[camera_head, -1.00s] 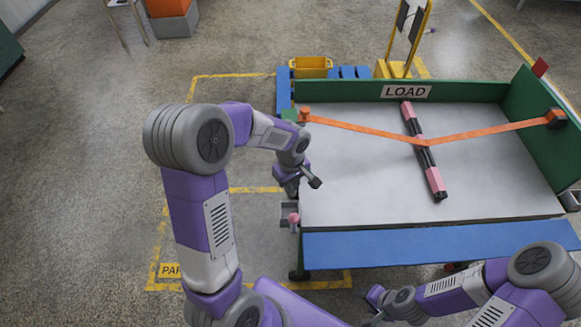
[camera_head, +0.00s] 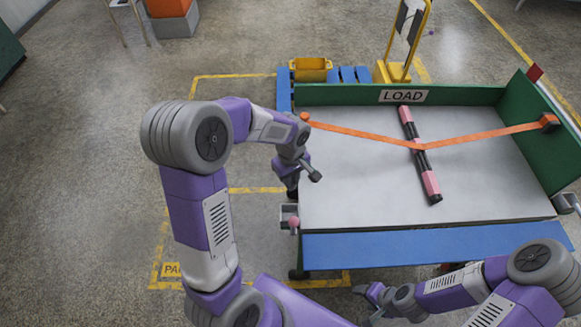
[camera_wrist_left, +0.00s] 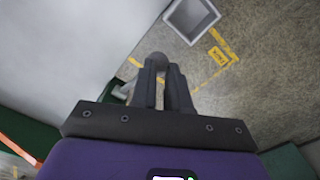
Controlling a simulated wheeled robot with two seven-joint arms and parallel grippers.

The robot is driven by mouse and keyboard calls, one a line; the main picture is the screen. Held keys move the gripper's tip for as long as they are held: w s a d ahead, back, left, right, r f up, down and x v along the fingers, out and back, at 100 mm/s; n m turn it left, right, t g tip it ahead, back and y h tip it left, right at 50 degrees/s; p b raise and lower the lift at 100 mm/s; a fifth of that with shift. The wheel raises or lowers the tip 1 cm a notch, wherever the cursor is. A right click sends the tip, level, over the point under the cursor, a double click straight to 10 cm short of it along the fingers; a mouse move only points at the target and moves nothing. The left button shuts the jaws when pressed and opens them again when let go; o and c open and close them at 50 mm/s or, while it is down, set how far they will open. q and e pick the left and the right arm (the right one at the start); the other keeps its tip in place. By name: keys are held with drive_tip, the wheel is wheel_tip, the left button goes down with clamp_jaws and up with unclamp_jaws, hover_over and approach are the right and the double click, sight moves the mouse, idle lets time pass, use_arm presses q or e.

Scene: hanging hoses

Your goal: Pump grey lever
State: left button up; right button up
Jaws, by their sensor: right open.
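The grey lever shows as a round dark grey knob (camera_head: 315,176) beside my left gripper at the left edge of the cart. A round grey end (camera_wrist_left: 160,59) also shows at the fingertips in the left wrist view. My left gripper (camera_head: 293,184) points down there. Its two dark fingers (camera_wrist_left: 166,80) are close together and look shut on the lever; the lever's shaft is mostly hidden. My right gripper (camera_head: 369,303) is open and empty, low in the head view, in front of the cart's blue front edge.
The grey cart bed (camera_head: 350,190) has green walls and a LOAD sign (camera_head: 403,96). An orange strap (camera_head: 365,133) crosses a pink and black bar (camera_head: 430,184) on it. A grey box with a pink knob (camera_head: 293,222) is below my left gripper.

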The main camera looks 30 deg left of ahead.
use_arm(q)
drive_tip(key=shift+r, duration=0.1)
drive_tip(key=r+p, duration=0.1)
drive_tip(key=w+r+p, duration=0.1)
drive_tip(key=a+r+p, duration=0.1)
drive_tip(key=r, duration=0.1)
drive_tip(key=shift+w+p, duration=0.35)
drive_tip(key=shift+r+p, duration=1.9)
drive_tip(key=shift+r, duration=0.55)
